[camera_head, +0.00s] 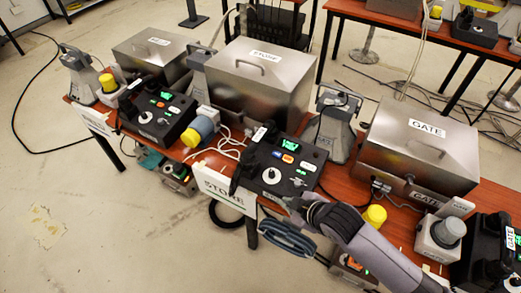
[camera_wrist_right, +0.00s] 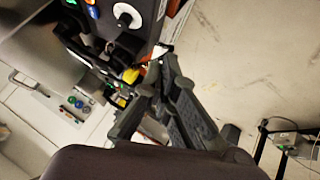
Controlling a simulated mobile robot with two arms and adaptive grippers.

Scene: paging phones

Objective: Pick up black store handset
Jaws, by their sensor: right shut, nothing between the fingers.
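The store phone (camera_head: 285,165) is a black console with a lit display, coloured buttons and a white dial, above the STORE sign. Its black handset (camera_head: 244,169) lies along the console's left side. My right gripper (camera_head: 294,206) is at the console's front right corner, to the right of the handset and apart from it. It is shut and empty. In the right wrist view, the gripper fingers (camera_wrist_right: 163,86) show below part of a black console (camera_wrist_right: 105,14) with a white dial. The handset cannot be told clearly there. My left gripper is not in view.
A STORE sign (camera_head: 223,190) hangs at the table's front edge. A metal STORE box (camera_head: 258,90) stands behind the phone, a GATE box (camera_head: 420,150) to the right. Open floor lies in front.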

